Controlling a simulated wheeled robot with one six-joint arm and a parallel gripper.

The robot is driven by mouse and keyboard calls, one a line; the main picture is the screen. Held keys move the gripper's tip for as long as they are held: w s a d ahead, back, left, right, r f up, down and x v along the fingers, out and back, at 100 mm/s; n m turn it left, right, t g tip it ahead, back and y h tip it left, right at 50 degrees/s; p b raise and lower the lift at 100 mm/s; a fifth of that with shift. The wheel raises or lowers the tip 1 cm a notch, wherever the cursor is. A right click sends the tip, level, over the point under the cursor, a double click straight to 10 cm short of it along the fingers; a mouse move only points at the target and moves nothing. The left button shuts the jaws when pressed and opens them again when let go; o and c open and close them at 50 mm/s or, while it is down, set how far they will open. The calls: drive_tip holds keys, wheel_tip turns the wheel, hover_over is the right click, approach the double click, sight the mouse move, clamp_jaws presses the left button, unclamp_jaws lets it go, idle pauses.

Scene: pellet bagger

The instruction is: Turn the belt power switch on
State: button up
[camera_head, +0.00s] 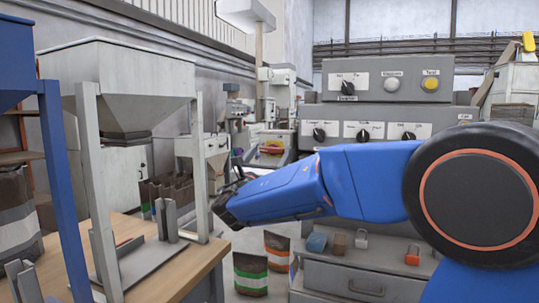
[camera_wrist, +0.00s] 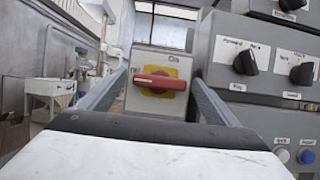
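The belt power switch appears to be the red handle (camera_wrist: 161,83) on a yellow plate, on the front of a grey box (camera_wrist: 145,103). The handle lies about horizontal; a label above it seems to read "On". In the head view a small red and yellow patch (camera_head: 271,149) appears to be the same switch, beyond my arm. My gripper (camera_wrist: 160,78) is open, with one finger on each side of the handle in the wrist view. No contact shows. In the head view my gripper (camera_head: 229,195) points left and its fingers are hard to make out.
A grey control panel (camera_head: 388,104) with several black knobs stands behind my arm; its knobs, including one (camera_wrist: 246,62), are close right of my gripper. A hopper (camera_head: 120,80) on a frame stands left above a wooden table (camera_head: 190,262). Pellet bags (camera_head: 250,274) stand on the floor.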

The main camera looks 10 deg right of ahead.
drive_tip(key=c, duration=1)
drive_tip(key=shift+m+g+h, duration=0.3)
drive_tip(key=shift+m, duration=0.2)
drive_tip(key=m+g+h, duration=0.1)
drive_tip(key=m, duration=0.1)
drive_tip(key=m+g, duration=0.1)
drive_tip(key=m, duration=0.2)
drive_tip(key=shift+w+a+m+h, duration=0.1)
drive_tip(key=shift+a+m+h, duration=0.05)
drive_tip(key=shift+m+h, duration=0.2)
drive_tip(key=m+g, duration=0.1)
drive_tip(key=m, duration=0.2)
drive_tip(key=m+g+h, duration=0.1)
drive_tip(key=m, duration=0.2)
drive_tip(key=shift+g, duration=0.3)
drive_tip(key=m+g, duration=0.2)
drive_tip(key=m, duration=0.3)
drive_tip(key=shift+a+r, duration=0.1)
drive_tip(key=shift+r, duration=0.05)
drive_tip(key=m, duration=0.2)
drive_tip(key=m+g+y, duration=0.1)
drive_tip(key=m, duration=0.1)
drive_tip(key=shift+m+g, duration=0.25)
drive_tip(key=shift+g, duration=0.05)
